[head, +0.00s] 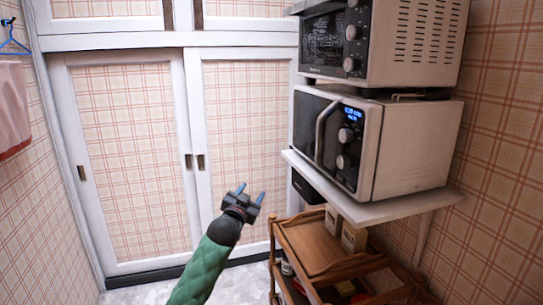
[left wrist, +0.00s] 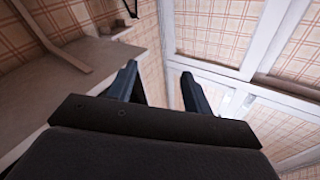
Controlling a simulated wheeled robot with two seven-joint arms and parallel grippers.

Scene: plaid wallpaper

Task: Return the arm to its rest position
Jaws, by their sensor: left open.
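My left gripper (head: 250,196) is raised in the lower middle of the head view, at the end of my green-sleeved arm. Its two dark blue-grey fingers stand apart, with nothing between them. The gripper is in front of the plaid sliding doors, left of the shelf and the microwave. In the left wrist view the fingers (left wrist: 160,85) also show apart and empty. My right gripper is in neither view.
A microwave (head: 390,150) stands on a white wall shelf (head: 385,207), with another oven (head: 410,45) above it. A wooden cart (head: 310,247) stands below. White-framed sliding doors (head: 125,150) close the back. A pink cloth (head: 12,105) hangs at left.

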